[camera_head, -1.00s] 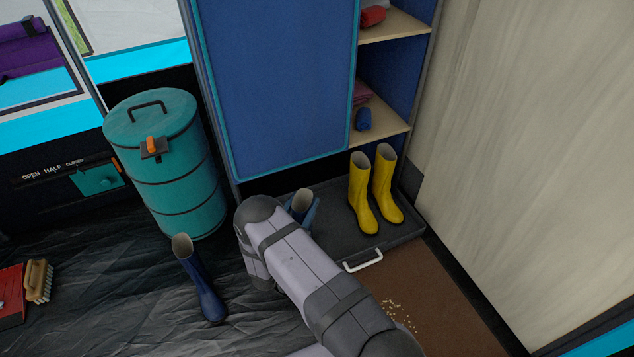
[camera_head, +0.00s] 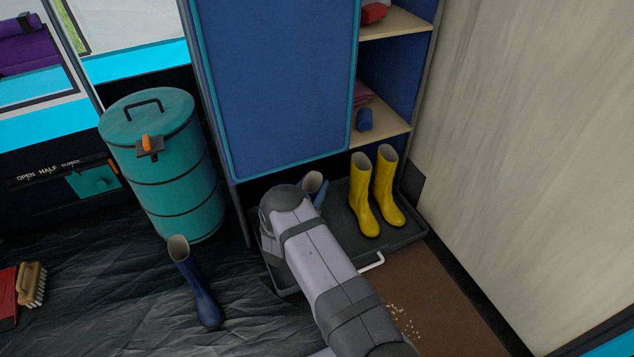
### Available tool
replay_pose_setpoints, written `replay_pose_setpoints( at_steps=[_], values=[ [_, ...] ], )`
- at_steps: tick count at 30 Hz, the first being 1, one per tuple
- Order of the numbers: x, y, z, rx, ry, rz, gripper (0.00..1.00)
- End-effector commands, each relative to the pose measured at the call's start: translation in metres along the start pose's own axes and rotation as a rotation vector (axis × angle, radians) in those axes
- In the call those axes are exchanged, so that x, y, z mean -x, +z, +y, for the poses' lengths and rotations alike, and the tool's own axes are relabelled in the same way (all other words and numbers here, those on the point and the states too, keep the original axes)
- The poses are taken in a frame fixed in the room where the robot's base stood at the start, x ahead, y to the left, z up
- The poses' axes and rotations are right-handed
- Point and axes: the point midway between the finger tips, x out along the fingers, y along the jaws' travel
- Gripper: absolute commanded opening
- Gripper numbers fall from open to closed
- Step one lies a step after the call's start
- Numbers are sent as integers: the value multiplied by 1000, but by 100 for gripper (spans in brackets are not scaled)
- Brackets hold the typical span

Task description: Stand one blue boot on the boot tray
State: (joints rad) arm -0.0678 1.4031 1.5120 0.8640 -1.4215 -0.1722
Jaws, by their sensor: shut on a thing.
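One blue boot (camera_head: 313,181) shows only its upper shaft and opening above my arm; its foot is hidden, so I cannot tell whether it touches the tray. My gripper (camera_head: 320,194) is mostly hidden behind my arm; a light blue part of it shows against the boot's shaft, and it is shut on that boot. The dark boot tray (camera_head: 405,236) lies below, in front of the blue cabinet, with my arm across its left part. A second blue boot (camera_head: 197,285) stands upright on the dark floor left of the tray.
A pair of yellow boots (camera_head: 363,198) stands on the tray's right part, close to the held boot. A teal barrel (camera_head: 168,178) stands left of the tray. A brush (camera_head: 32,284) lies at far left. A brown mat (camera_head: 425,295) with crumbs lies in front.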

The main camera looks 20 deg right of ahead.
Motion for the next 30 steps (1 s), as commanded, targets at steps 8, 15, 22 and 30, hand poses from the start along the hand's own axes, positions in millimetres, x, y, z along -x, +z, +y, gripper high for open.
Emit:
replay_pose_setpoints(
  at_steps=[8, 15, 22, 30],
  values=[
    [-26, -1, 0, -5, 3, 8, 0],
    [-36, 5, 0, -2, 0, 8, 0],
    [-35, 9, 0, -3, 0, 8, 0],
    [-35, 8, 0, -3, 0, 8, 0]
  ],
)
